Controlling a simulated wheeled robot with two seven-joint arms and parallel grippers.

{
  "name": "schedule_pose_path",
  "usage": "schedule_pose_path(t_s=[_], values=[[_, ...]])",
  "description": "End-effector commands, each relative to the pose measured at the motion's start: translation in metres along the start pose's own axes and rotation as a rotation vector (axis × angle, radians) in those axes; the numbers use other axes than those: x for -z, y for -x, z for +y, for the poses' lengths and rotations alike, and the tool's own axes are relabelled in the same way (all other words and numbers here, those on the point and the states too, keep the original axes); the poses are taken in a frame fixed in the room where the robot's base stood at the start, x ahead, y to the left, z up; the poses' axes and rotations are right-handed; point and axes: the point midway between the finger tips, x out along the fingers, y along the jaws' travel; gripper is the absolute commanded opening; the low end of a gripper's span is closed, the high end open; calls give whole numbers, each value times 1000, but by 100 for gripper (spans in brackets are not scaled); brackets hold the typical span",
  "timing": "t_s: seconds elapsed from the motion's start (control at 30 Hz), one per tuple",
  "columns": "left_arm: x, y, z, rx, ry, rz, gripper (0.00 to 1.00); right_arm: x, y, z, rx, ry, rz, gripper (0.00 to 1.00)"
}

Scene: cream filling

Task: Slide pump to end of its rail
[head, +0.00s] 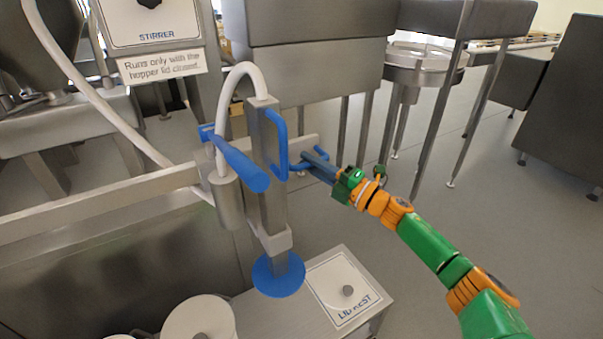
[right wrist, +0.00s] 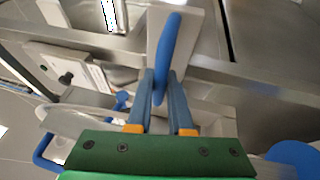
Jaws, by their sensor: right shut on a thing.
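The pump is a steel column (head: 270,190) with a white hose looping from its top, a blue lever (head: 240,163) at its left and a blue disc (head: 278,276) at its foot. It stands upright at the steel rail (head: 95,203), near the rail's right end. A blue handle loop (head: 285,150) is on its right side. My right gripper (head: 308,160) reaches in from the right and is shut on a blue handle, seen as a blue bar (right wrist: 168,50) between the fingers in the right wrist view. My left gripper is not in view.
A white pot (head: 199,318) stands below the rail at bottom left. A plate marked "LID REST" (head: 343,289) lies right of the blue disc. A stirrer panel (head: 152,22) is at upper left. Steel machines stand behind, with open floor at the right.

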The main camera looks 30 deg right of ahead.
Motion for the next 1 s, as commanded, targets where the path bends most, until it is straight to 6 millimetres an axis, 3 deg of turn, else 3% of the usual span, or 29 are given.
schedule_pose_path(t_s=[0.43,0.47,0.57,0.87,1.0], values=[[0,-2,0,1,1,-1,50,-7,2,2,0,0,-9,0],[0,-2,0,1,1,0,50,-7,2,2,-1,0,-9,21],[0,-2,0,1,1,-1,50,-7,2,1,0,0,-8,48],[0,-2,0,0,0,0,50,-6,3,0,2,-1,-6,48],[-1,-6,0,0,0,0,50,-6,18,-4,6,-2,-7,48]])
